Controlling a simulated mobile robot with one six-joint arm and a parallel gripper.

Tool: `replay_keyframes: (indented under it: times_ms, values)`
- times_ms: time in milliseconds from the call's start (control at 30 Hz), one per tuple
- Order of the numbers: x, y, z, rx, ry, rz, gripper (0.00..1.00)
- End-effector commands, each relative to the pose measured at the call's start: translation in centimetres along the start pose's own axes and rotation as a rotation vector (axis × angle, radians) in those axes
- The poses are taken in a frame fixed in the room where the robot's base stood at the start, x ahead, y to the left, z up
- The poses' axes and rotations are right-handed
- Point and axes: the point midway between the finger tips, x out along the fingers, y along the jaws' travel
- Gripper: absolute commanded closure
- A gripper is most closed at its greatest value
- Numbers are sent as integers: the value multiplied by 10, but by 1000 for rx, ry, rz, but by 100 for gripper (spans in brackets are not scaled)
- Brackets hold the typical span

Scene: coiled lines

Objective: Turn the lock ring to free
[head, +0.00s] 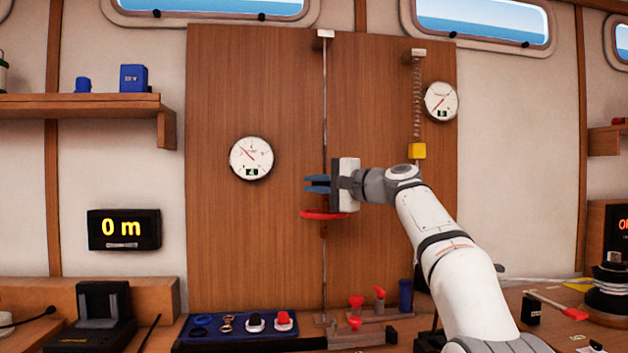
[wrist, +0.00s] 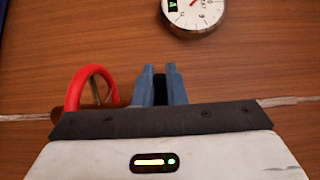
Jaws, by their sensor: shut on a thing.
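A thin upright rod (head: 324,105) runs down the middle of the wooden panel. A red wheel-like hoop (head: 322,214) is around it, just below my gripper; it also shows in the wrist view (wrist: 75,92), left of the fingers. My gripper (head: 317,184) reaches in from the right, its blue fingers (wrist: 163,82) closed on a small dark part at the rod, which looks like the lock ring. The fingers hide most of that part, and its markings or turn cannot be read.
A round gauge (head: 251,158) is on the panel left of the rod. Below are a blue tray (head: 235,338) and red-topped handles (head: 356,301).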

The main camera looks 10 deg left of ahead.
Motion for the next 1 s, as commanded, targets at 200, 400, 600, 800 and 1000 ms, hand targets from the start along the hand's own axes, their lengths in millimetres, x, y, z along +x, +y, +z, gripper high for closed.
replay_keyframes:
  times_ms: [200,400,600,800,1000]
  values:
    - [-1,3,-2,1,-13,3,100]
    - [-1,3,-2,1,-13,4,100]
    - [-1,3,-2,0,-13,3,79]
    - [-1,2,-1,0,-13,1,67]
    - [-2,1,-1,0,-13,0,67]
